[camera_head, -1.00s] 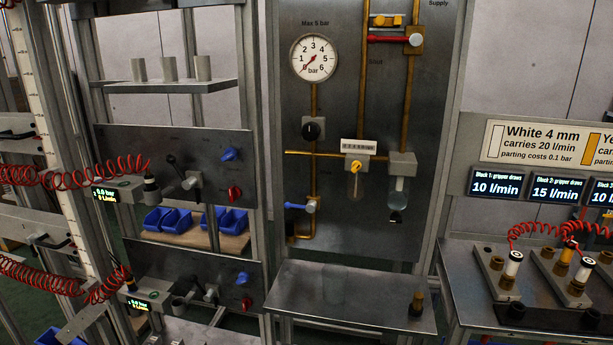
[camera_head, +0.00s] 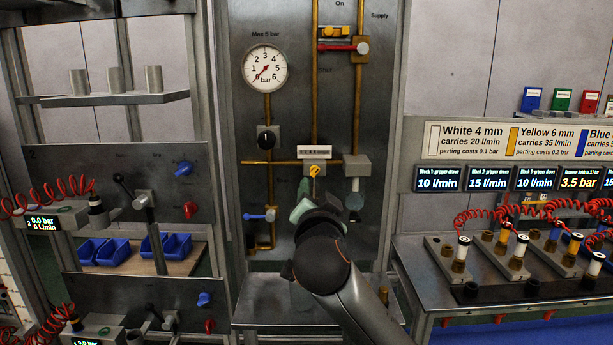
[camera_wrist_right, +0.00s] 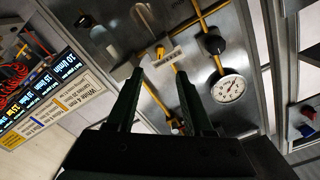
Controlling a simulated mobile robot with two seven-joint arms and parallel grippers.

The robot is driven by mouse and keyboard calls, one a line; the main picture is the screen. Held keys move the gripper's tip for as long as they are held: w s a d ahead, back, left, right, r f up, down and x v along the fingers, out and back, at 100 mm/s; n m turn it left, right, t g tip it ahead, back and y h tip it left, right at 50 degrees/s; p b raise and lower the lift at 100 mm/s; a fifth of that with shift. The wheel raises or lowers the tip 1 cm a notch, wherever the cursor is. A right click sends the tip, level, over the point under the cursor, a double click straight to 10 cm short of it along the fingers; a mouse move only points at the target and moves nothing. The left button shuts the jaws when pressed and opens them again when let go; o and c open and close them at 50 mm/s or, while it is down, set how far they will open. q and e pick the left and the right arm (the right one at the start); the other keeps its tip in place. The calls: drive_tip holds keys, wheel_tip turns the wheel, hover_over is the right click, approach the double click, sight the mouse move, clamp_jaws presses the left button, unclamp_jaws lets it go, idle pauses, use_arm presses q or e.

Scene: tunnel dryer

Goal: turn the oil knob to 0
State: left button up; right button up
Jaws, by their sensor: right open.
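The oil knob (camera_head: 314,170) is a small yellow knob below a white scale plate (camera_head: 314,152) on the grey panel. In the right wrist view the yellow knob (camera_wrist_right: 160,51) shows just beyond the fingertips, beside the scale plate (camera_wrist_right: 170,57). I cannot read its setting. My right gripper (camera_head: 315,195) is open and empty, just below and in front of the knob, apparently not touching it. Its two dark fingers (camera_wrist_right: 158,72) stand apart in the wrist view. The gripper hides the oil glass below the knob. My left gripper is not in view.
A pressure gauge (camera_head: 265,67) and black knob (camera_head: 266,138) are at upper left. A blue-handled valve (camera_head: 262,215) is lower left, a glass bowl (camera_head: 355,197) close right, and a red-handled valve (camera_head: 342,47) above. A bench with hose fittings (camera_head: 497,250) stands right.

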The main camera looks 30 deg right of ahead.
sight(315, 174)
drive_tip(key=p+x, duration=0.2)
drive_tip(key=x, duration=0.8)
drive_tip(key=shift+w, duration=0.2)
clamp_jaws()
